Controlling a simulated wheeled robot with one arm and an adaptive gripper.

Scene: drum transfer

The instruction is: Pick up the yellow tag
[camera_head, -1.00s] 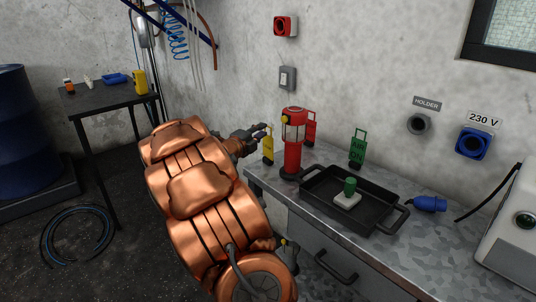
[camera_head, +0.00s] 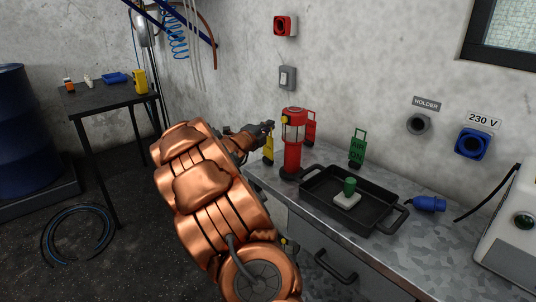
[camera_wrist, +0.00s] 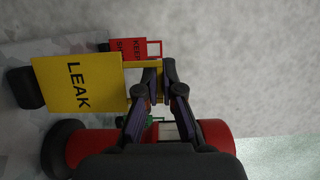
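The yellow tag (camera_head: 268,153) stands at the left end of the metal bench, partly hidden by my gripper. In the wrist view the yellow tag (camera_wrist: 75,84) reads LEAK and has a black foot and a yellow loop handle. My gripper (camera_wrist: 160,75) is at the handle, its two fingers close together with the handle's yellow end bar between the tips. It looks shut on that bar. In the head view my gripper (camera_head: 268,127) is at the top of the tag. The tag appears upright on the bench.
A red lantern (camera_head: 292,150) stands just right of the tag, with a red tag (camera_head: 310,125) behind it. A green tag (camera_head: 357,147) and a black tray (camera_head: 380,214) holding a green-knobbed piece are farther right. A dark side table (camera_head: 105,98) stands at left.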

